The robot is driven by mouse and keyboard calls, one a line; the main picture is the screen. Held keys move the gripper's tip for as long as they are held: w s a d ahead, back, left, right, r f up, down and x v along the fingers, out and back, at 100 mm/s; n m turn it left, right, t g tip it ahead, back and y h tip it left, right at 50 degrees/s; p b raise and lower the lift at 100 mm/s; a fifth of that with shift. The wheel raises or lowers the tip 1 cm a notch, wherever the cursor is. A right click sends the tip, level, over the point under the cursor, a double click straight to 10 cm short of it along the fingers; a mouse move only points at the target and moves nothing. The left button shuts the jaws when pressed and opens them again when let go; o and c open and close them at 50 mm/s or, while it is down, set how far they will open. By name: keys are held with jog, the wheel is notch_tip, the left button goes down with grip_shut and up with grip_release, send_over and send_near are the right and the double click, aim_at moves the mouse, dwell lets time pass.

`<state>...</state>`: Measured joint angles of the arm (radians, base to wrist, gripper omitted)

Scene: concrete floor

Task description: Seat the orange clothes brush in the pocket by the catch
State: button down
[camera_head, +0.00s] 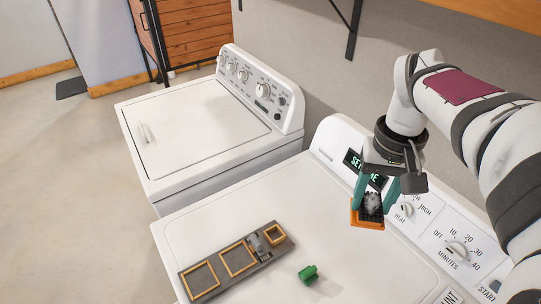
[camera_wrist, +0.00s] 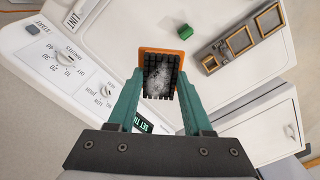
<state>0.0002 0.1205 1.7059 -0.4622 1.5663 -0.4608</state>
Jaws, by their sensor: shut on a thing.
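The orange clothes brush (camera_head: 367,224) has dark bristles with grey fluff on them. My gripper (camera_head: 375,197) is shut on it, a teal finger on each side, and holds it over the back of the front white machine. In the wrist view the brush (camera_wrist: 147,50) sits between the fingertips, bristles facing the camera. A dark tray (camera_head: 218,272) with several orange-rimmed pockets lies on the machine top, left of and apart from the brush. A grey raised piece, seemingly the catch (camera_head: 256,243), stands by the small right pocket (camera_head: 274,235).
A small green object (camera_head: 308,274) lies on the machine top right of the tray. The control panel (camera_head: 440,228) with knobs rises behind the brush. A second white machine (camera_head: 205,125) stands at the left. The machine top around the tray is largely clear.

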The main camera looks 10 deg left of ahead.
jog(key=a+f+n, duration=0.3)
jog(key=a+f, duration=0.4)
jog(key=a, duration=0.1)
jog(key=s+a+f+n, duration=0.1)
jog(key=a+f+n, duration=0.2)
jog(key=a+f, duration=0.4)
jog(key=a+f+n, duration=0.3)
jog(key=a+f, duration=0.3)
jog(key=a, duration=0.4)
jog(key=shift+s+a+f, duration=0.15)
jog(key=shift+f, duration=0.25)
jog(key=f, duration=0.2)
jog(key=a+f, duration=0.1)
jog(key=shift+f, duration=0.75)
jog(key=shift+c, duration=1.6)
grip_release()
jog(key=shift+d+f, duration=0.1)
